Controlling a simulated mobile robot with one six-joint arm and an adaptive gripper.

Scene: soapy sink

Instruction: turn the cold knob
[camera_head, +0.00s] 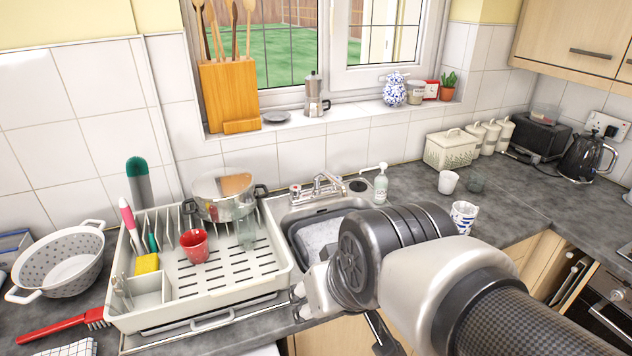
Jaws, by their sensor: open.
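The chrome tap (325,186) stands at the back of the sink (310,232), under the window. Its left knob (295,190) seems to carry a reddish mark. The right knob (341,181) is small, and its cap colour is too small to tell. My gripper (303,302) is low at the front edge of the sink, partly hidden by my wrist. It is open, apart from the tap and well in front of both knobs. Foamy water shows in the basin, and my arm covers the basin's front right part.
A soap bottle (380,187) stands close right of the tap. A patterned cup (464,217) is on the right counter. Space above the basin is open.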

